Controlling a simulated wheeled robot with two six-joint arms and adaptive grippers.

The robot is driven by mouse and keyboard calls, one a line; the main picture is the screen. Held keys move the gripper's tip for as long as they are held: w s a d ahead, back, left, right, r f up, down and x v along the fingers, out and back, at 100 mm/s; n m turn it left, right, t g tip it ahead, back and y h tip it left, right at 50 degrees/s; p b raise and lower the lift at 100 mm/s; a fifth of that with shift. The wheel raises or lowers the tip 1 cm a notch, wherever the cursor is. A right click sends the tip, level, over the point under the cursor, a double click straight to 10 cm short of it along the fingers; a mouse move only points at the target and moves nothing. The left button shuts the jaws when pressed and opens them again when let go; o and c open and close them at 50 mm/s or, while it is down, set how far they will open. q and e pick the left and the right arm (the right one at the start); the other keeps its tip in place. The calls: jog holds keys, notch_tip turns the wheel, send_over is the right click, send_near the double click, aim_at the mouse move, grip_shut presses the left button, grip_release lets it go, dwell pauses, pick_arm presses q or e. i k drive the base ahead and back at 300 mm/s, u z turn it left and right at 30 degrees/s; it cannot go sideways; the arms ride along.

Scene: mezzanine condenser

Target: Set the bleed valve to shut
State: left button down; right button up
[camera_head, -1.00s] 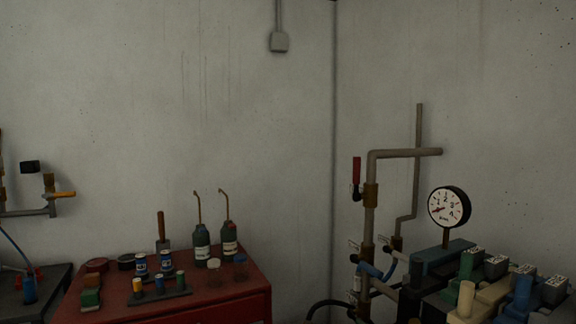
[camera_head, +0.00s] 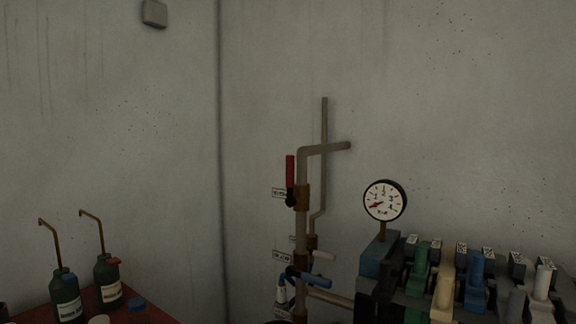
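Valves sit on a brown pipe stand in the right half of the view, and their small tags are too small to read, so I cannot tell which is the bleed valve. The upper valve has a red handle (camera_head: 290,170) pointing up, beside the vertical pipe. Lower down, a valve with a blue handle (camera_head: 306,275) has its lever lying nearly level, across the pipe. Neither of my grippers is in view.
A round pressure gauge (camera_head: 385,200) stands right of the pipes, above a row of coloured blocks (camera_head: 473,280). At lower left, green oil cans (camera_head: 108,282) stand on a red cabinet top (camera_head: 152,310). The wall between is bare.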

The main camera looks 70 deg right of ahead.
aim_at(290, 200)
jog(key=z, duration=0.7)
jog(key=i, duration=0.95)
jog(key=z, duration=0.8)
